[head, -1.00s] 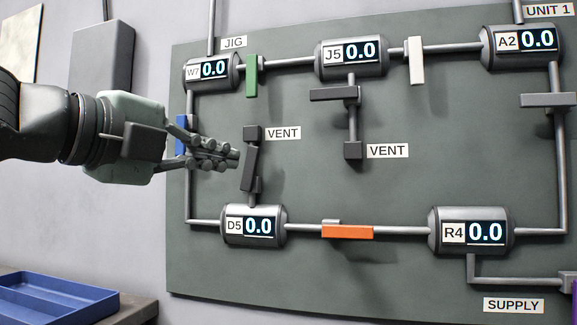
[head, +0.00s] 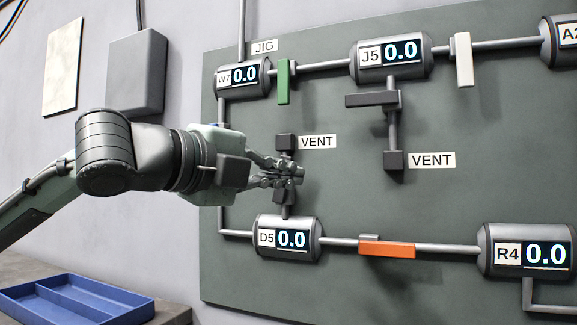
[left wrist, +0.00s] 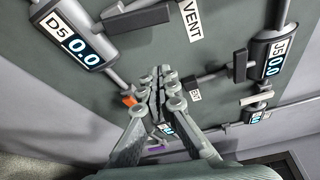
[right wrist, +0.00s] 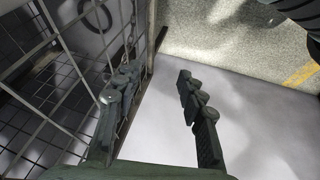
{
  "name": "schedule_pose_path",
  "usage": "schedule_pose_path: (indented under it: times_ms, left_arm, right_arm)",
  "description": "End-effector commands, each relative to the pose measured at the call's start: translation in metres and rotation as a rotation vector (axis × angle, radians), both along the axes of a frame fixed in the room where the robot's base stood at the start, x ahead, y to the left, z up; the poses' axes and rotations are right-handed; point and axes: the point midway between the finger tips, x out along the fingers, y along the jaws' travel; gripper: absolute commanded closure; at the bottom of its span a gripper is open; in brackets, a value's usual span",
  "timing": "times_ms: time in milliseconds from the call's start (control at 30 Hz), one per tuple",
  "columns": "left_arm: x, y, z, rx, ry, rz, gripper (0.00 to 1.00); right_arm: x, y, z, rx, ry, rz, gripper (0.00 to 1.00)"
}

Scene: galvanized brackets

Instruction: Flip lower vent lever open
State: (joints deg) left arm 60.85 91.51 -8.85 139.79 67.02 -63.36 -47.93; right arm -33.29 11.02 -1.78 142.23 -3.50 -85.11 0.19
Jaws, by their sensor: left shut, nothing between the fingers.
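The lower vent lever (head: 281,192) is a dark grey bar on the short vertical pipe above the D5 tank (head: 288,240). My left gripper covers much of it in the head view. In the left wrist view a dark bar (left wrist: 138,18) beside D5 appears to be this lever, to the left of the fingers. The dark vent end (head: 286,142) and its VENT label (head: 318,142) are just above the gripper. My left gripper (head: 290,176) is shut and empty, in front of or beside the lever; contact cannot be told. My right gripper (right wrist: 155,85) is open and empty.
The upper vent lever (head: 372,99) is crosswise below J5. Green (head: 283,82), white (head: 463,60) and orange (head: 387,249) levers sit on other pipes. A blue tray (head: 75,300) is at lower left. Wire mesh (right wrist: 60,90) stands beside my right gripper.

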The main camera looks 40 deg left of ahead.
Motion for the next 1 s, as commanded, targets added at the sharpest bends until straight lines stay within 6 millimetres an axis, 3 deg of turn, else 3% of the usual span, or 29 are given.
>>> schedule_pose_path:
  times_ms: [133, 300, 533, 733, 1000]
  left_arm:
    - [0.009, -0.002, 0.001, -0.001, 0.001, -0.003, 1.00]
    - [0.033, -0.005, 0.000, -0.003, 0.000, -0.005, 1.00]
    - [0.060, -0.006, -0.004, -0.002, 0.001, -0.002, 1.00]
    - [0.053, 0.016, -0.003, 0.002, 0.000, 0.005, 1.00]
    - [0.049, 0.030, 0.003, 0.001, -0.001, 0.002, 1.00]
  right_arm:
    - [-0.026, -0.017, -0.002, -0.032, 0.112, -0.043, 0.60]
    - [-0.014, -0.015, -0.025, -0.018, 0.119, -0.034, 0.60]
    - [-0.009, -0.014, -0.043, -0.009, 0.123, -0.030, 0.60]
    - [-0.017, -0.015, -0.019, -0.022, 0.106, -0.035, 0.60]
    - [0.001, 0.000, -0.003, 0.002, 0.002, 0.000, 0.60]
